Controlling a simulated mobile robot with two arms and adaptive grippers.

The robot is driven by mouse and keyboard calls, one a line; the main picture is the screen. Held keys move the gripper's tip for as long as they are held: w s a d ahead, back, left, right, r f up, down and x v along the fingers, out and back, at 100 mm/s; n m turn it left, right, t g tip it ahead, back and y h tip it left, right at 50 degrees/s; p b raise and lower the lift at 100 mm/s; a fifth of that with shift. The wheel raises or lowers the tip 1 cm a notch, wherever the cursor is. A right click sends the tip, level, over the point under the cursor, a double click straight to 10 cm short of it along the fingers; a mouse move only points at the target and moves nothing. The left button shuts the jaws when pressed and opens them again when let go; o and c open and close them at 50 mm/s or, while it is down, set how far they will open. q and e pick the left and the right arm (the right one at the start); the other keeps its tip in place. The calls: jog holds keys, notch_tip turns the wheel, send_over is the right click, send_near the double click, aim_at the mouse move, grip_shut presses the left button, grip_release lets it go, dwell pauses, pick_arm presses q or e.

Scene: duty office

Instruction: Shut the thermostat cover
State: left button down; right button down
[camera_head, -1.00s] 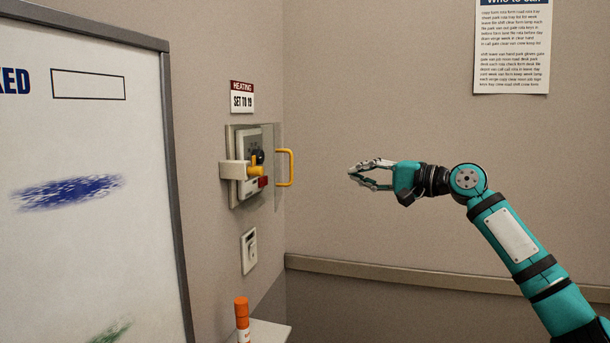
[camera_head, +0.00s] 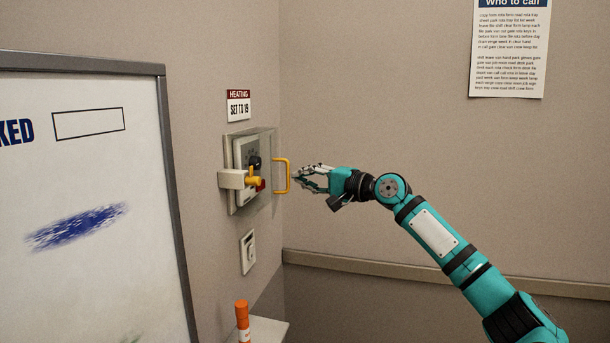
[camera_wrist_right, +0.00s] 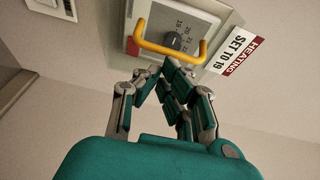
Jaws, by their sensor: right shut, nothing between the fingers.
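The thermostat (camera_head: 246,160) is a pale unit with a dark dial on the left wall; the wrist view shows its dial (camera_wrist_right: 173,40) and numbers. Its clear cover (camera_head: 275,144) stands out from the wall, open, with a yellow handle (camera_head: 281,177) on its free edge. My right gripper (camera_head: 299,177) is shut and empty, its fingertips just right of the handle. In the wrist view the handle (camera_wrist_right: 170,50) lies just past the fingers (camera_wrist_right: 152,73); I cannot tell whether they touch. My left gripper is not in view.
A beige bracket with a yellow knob (camera_head: 254,181) sits at the thermostat's front. A heating sign (camera_head: 238,106) is above, a switch plate (camera_head: 248,251) below. A framed whiteboard (camera_head: 90,180) stands at left; an orange-capped marker (camera_head: 242,318) is below. Space to the right is free.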

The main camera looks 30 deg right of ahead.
aim_at(274, 177)
jog(key=a+p, duration=0.2)
jog(key=w+a+p, duration=0.1)
jog(key=a, duration=0.1)
jog(key=shift+r+p, duration=0.2)
jog(key=shift+p, duration=0.15)
jog(key=shift+w+a, duration=0.1)
jog(key=shift+a, duration=0.2)
jog(key=shift+a+f, duration=0.1)
jog(key=shift+f, duration=0.1)
